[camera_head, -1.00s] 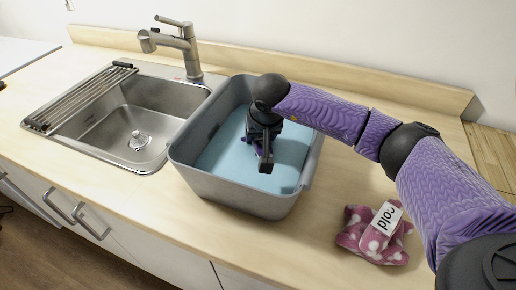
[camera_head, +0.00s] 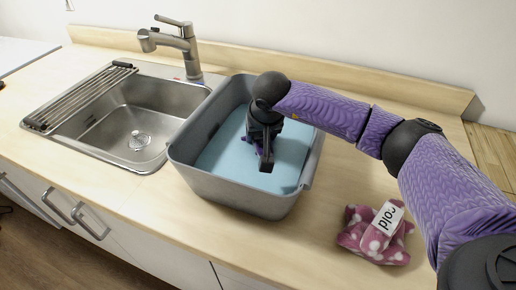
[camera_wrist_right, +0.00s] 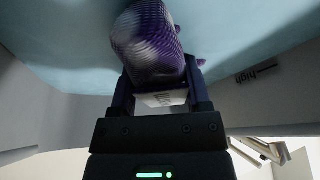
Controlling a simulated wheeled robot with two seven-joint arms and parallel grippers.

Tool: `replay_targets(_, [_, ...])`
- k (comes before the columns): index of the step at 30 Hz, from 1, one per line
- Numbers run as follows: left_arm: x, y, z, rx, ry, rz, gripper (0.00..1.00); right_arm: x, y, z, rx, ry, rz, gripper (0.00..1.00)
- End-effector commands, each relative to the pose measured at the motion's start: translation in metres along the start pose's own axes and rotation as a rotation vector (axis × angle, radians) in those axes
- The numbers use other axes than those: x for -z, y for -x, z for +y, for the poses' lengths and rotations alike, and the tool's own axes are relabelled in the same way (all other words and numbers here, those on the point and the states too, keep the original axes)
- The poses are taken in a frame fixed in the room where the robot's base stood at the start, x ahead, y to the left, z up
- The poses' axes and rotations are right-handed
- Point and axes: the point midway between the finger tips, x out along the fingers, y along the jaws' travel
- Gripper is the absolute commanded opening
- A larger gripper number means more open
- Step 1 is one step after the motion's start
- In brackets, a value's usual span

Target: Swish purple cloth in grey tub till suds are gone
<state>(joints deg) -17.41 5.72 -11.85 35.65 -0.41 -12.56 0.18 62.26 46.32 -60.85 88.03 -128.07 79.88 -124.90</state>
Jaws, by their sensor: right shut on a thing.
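The grey tub (camera_head: 245,201) stands on the counter right of the sink, with flat pale blue water (camera_head: 233,165) inside. No suds show on the water. My right gripper (camera_head: 265,160) reaches down into the tub from above. In the right wrist view my right gripper (camera_wrist_right: 160,98) is shut on the purple cloth (camera_wrist_right: 148,42), which has a white label between the fingers. The cloth's far end lies at or in the water. In the head view the cloth is mostly hidden behind the gripper. My left gripper is not in view.
The counter's front is clear.

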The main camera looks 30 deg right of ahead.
Motion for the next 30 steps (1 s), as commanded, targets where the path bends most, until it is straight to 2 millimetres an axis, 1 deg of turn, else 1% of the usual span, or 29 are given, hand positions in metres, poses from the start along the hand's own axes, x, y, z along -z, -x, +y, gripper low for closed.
replay_targets(3, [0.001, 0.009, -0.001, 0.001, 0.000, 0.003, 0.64, -0.008, 0.007, -0.006, 0.000, 0.003, 0.000, 0.02])
replay_targets(6, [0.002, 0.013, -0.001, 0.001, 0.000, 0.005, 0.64, -0.017, 0.010, -0.011, 0.000, 0.002, 0.000, 0.02])
replay_targets(9, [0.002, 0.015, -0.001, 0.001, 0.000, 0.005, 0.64, -0.021, 0.011, -0.014, 0.001, 0.000, 0.000, 0.02])
replay_targets(13, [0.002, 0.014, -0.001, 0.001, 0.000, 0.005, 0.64, -0.023, 0.010, -0.014, 0.001, 0.000, 0.000, 0.02])
replay_targets(16, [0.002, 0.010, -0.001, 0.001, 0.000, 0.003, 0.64, -0.020, 0.006, -0.012, -0.001, -0.002, 0.000, 0.02])
replay_targets(22, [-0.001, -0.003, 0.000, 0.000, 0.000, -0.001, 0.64, -0.004, -0.001, -0.002, -0.001, -0.001, 0.001, 0.02])
replay_targets(26, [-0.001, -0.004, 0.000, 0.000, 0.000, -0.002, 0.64, 0.001, -0.001, 0.001, 0.001, 0.000, 0.000, 0.02])
replay_targets(30, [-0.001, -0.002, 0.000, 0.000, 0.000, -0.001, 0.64, 0.000, 0.001, 0.000, 0.001, 0.001, 0.000, 0.02])
